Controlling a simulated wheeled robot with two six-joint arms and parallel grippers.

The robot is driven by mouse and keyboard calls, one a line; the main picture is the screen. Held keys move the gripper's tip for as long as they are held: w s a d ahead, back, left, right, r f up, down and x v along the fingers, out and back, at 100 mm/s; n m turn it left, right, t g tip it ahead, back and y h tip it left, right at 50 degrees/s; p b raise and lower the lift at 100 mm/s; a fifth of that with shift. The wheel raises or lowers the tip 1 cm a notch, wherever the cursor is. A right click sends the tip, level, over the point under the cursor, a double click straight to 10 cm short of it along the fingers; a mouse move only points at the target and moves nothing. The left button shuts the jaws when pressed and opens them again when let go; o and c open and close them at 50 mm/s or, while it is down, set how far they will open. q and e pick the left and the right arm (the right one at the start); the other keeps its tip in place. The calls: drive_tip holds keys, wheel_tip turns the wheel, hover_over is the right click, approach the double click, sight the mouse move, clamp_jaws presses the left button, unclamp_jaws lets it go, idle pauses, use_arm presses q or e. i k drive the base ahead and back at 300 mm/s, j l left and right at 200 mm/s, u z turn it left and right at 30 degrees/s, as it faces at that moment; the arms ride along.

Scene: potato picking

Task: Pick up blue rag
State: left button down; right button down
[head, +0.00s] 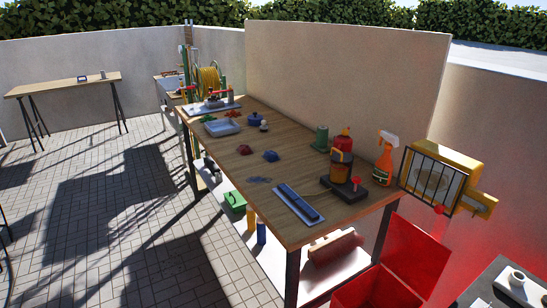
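A crumpled dark blue cloth-like thing (271,156), which looks like the blue rag, lies on the wooden workbench (225,165) near its middle. A flat dark blue-grey patch (259,180) lies just in front of it; I cannot tell whether it is cloth or a stain. Neither of my grippers shows in the head view.
Crumpled red (245,149) and green (207,118) things lie on the bench. A blue lidded pot (256,119) and white tray (222,127) stand behind. A blue tool on a pale board (297,202) lies in front. A red bin (405,262) stands by the right end.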

sight(271, 156)
drive_tip(key=z, duration=0.3)
drive_tip(key=i+j+z, duration=0.25)
drive_tip(key=z, duration=0.2)
drive_tip(key=i+j+z, duration=0.2)
drive_tip(key=j+z, duration=0.25)
drive_tip(key=i+j+z, duration=0.15)
drive_tip(key=j+z, duration=0.3)
drive_tip(key=l, duration=0.1)
